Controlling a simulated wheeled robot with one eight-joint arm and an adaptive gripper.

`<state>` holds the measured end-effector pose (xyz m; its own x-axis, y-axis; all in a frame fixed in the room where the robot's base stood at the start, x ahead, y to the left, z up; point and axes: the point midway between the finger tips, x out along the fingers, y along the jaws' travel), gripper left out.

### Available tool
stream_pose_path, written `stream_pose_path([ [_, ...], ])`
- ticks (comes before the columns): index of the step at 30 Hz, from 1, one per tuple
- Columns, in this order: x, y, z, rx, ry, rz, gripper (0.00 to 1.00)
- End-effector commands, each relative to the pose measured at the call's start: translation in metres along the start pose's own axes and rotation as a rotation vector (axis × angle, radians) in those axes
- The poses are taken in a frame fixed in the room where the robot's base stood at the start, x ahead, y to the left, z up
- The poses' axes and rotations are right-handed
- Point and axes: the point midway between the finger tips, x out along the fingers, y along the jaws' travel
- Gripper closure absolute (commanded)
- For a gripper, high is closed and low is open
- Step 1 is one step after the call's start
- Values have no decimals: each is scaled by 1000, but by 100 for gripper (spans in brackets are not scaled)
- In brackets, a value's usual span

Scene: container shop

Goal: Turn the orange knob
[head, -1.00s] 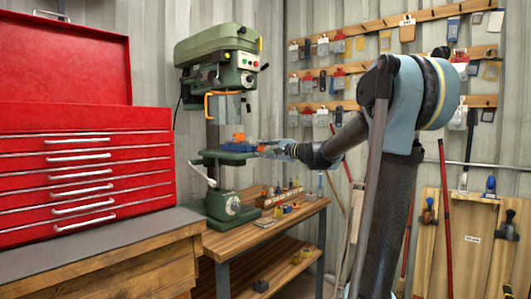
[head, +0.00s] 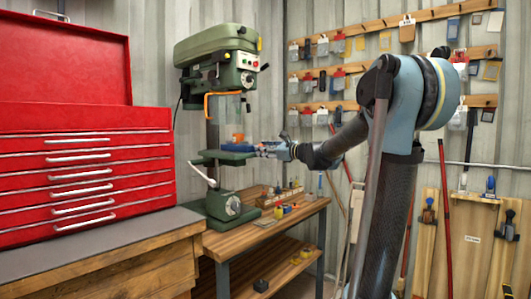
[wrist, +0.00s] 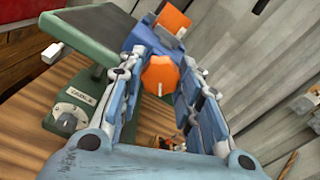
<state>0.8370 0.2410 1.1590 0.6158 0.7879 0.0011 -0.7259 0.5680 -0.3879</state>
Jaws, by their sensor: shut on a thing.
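The orange knob (wrist: 160,75) is round with a pale mark on its face. In the wrist view it sits between the fingers of my gripper (wrist: 162,82), at the near end of a blue vise (wrist: 142,38). My gripper is shut on the knob. In the head view my gripper (head: 264,150) reaches in from the right to the blue vise (head: 238,147) on the drill press table. The knob cannot be made out there, behind or among the fingers. A separate orange block (wrist: 173,20) stands at the vise's far end and shows in the head view (head: 238,137).
The green drill press (head: 215,50) stands on a wooden bench (head: 290,218), with its orange-framed guard (head: 224,105) above the vise. Small parts lie on the bench below my arm. A red tool chest (head: 75,180) is at the left. Tools hang on the wall behind.

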Motion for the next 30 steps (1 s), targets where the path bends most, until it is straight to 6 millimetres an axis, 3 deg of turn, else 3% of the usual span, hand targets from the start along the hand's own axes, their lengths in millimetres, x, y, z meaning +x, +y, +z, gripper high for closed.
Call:
stream_pose_path([
  [11, -1, 1, -2, 135, 4, -1, 92],
  [26, 0, 1, -1, 153, 1, 1, 92],
  [27, 0, 1, 0, 153, 1, 1, 62],
  [29, 0, 1, 0, 153, 1, 1, 48],
  [30, 0, 1, 0, 153, 1, 1, 48],
])
